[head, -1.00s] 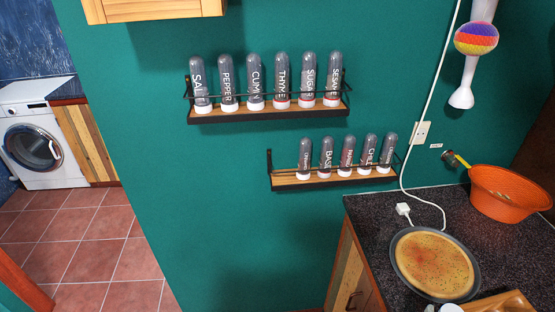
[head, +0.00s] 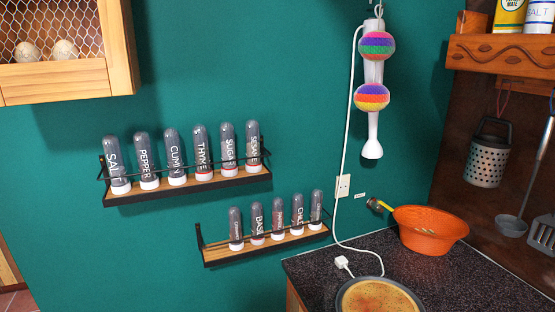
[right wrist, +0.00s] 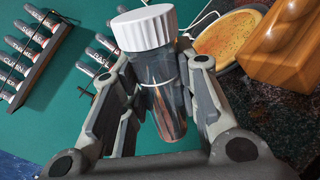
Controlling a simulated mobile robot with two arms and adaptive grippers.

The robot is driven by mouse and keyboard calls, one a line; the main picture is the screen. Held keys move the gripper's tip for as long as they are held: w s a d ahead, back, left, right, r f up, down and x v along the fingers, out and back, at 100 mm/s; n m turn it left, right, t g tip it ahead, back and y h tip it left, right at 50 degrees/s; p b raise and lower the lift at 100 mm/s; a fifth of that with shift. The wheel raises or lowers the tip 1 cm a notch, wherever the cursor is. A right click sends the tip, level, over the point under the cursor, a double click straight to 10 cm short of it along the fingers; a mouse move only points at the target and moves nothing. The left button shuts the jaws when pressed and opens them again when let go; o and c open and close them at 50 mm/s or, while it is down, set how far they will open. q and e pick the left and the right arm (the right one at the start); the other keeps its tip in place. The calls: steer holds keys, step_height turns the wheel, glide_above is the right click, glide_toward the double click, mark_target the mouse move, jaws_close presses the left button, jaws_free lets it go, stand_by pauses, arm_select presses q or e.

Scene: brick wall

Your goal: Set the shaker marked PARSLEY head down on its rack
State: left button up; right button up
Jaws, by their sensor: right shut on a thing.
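My right gripper (right wrist: 160,90) is shut on a clear shaker (right wrist: 170,115) with a ribbed white cap in the right wrist view. Its cap points toward the top of that picture; I cannot read a label on it. In the head view, the upper rack (head: 190,188) holds several shakers standing on their white caps, among them SALT, PEPPER, CUMIN, THYME, SUGAR and SESAME. The lower rack (head: 220,253) holds several more, also cap down, with bare wood at its left end. Neither gripper is in the head view.
On the dark counter (head: 440,270) are a pan with a flatbread (head: 378,297) and an orange colander (head: 430,232). A white cable (head: 343,150) hangs from a hand blender (head: 372,135) past a wall socket. A wooden cabinet (head: 120,50) juts out at upper left.

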steer(key=shift+m, duration=0.8)
steer(key=shift+m, duration=0.8)
steer(key=m, duration=0.4)
steer(key=shift+b, duration=0.35)
steer(key=m, duration=0.3)
steer(key=shift+r, duration=0.1)
steer(key=shift+m, duration=0.3)
